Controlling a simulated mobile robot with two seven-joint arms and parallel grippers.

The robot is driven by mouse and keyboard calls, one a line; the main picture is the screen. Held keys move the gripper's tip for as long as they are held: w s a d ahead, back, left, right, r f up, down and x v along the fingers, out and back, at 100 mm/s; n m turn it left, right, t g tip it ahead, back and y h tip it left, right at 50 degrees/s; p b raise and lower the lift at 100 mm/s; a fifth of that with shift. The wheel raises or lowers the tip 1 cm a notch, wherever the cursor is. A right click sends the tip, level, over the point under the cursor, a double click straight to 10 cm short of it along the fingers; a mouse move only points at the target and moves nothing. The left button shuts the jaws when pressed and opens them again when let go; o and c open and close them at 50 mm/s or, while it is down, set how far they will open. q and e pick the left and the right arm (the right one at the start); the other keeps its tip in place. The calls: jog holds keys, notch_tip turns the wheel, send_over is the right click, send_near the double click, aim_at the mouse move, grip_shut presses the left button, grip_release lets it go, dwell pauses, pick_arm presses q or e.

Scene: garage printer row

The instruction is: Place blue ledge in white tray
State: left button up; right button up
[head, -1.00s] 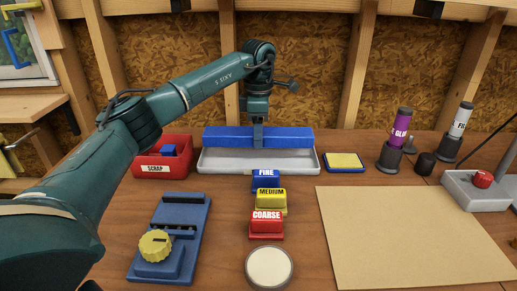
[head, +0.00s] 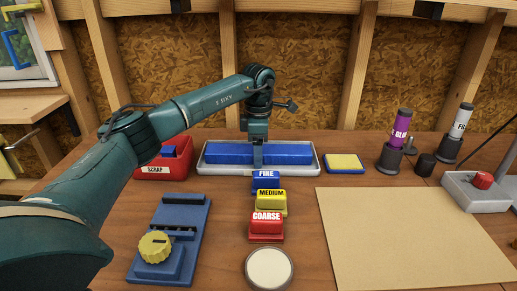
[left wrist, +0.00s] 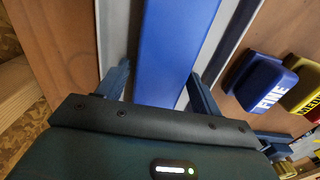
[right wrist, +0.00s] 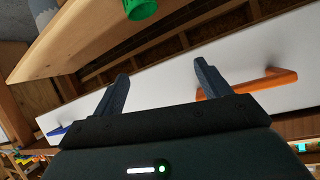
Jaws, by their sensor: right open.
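The long blue ledge (head: 215,153) lies lengthwise inside the white tray (head: 205,170) at the back of the bench. My left gripper (head: 258,160) is down over the middle of the ledge. In the left wrist view, the ledge (left wrist: 170,50) runs between the fingers of my left gripper (left wrist: 160,75), with a narrow gap on each side, so the jaws look open around it. The tray (left wrist: 235,30) shows on both sides of the ledge there. My right gripper (right wrist: 160,85) is open and empty, away from the bench top.
A red scrap bin (head: 150,172) stands left of the tray, a yellow-topped pad (head: 344,162) right of it. Fine (head: 265,182), medium (head: 271,202) and coarse (head: 266,228) blocks line up in front. A blue fixture (head: 170,240) is front left; a tan board (head: 410,235) covers the right.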

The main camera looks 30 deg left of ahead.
pick_arm(q)
jog(key=shift+o, duration=0.4)
jog(key=shift+r, duration=0.1)
notch_tip(320, 180, up, 12)
dwell(0.3)
dwell(0.4)
